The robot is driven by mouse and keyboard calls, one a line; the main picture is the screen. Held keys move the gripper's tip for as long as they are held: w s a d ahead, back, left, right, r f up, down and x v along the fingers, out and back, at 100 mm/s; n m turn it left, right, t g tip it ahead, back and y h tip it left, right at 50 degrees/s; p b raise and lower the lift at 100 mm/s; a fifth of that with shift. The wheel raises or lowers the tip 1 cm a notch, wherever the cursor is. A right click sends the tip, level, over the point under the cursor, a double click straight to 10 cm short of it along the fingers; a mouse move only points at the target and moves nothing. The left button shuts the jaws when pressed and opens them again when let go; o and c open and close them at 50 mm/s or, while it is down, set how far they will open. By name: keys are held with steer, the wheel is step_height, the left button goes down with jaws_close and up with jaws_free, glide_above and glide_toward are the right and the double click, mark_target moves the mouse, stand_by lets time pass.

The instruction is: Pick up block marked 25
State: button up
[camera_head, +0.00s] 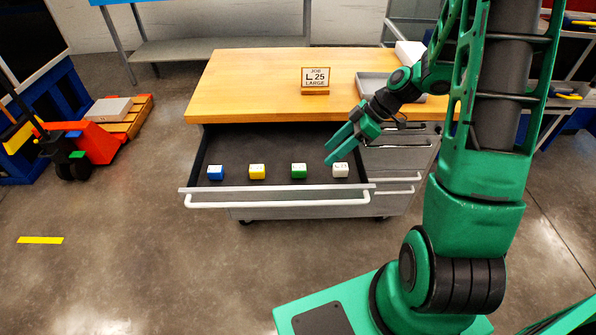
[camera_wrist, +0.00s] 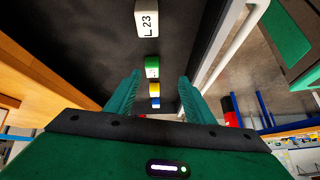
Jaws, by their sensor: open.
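Four-sided small blocks stand in a row in the open drawer (camera_head: 240,142): blue (camera_head: 215,172), yellow (camera_head: 257,172), green (camera_head: 299,171) and white (camera_head: 340,170), left to right. In the wrist view the white block (camera_wrist: 147,19) is nearest and its marking looks like "L 23". The green block (camera_wrist: 152,66), yellow block (camera_wrist: 154,90) and blue block (camera_wrist: 156,102) line up beyond it, their markings too small to read. My gripper (camera_head: 329,152) is open and empty above the drawer, near the green and white blocks. Its fingers also show in the wrist view (camera_wrist: 160,78).
A sign (camera_head: 315,77) reading "JOB L 25 LARGE" stands on the wooden worktop (camera_head: 250,80). A grey tray (camera_head: 375,84) lies at the worktop's right. The drawer's front handle (camera_head: 280,203) runs along its near edge. An orange pallet truck (camera_head: 98,140) stands at left.

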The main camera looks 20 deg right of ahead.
mark_target(300, 167)
steer(key=shift+n+t+y, duration=0.3)
steer(key=shift+n+y, duration=0.5)
steer(key=shift+n, duration=0.1)
steer(key=x, duration=0.4)
steer(key=w+x, duration=0.1)
steer(key=x, duration=0.4)
steer(key=w+x, duration=0.1)
steer(key=x, duration=0.3)
steer(key=c, duration=1.1)
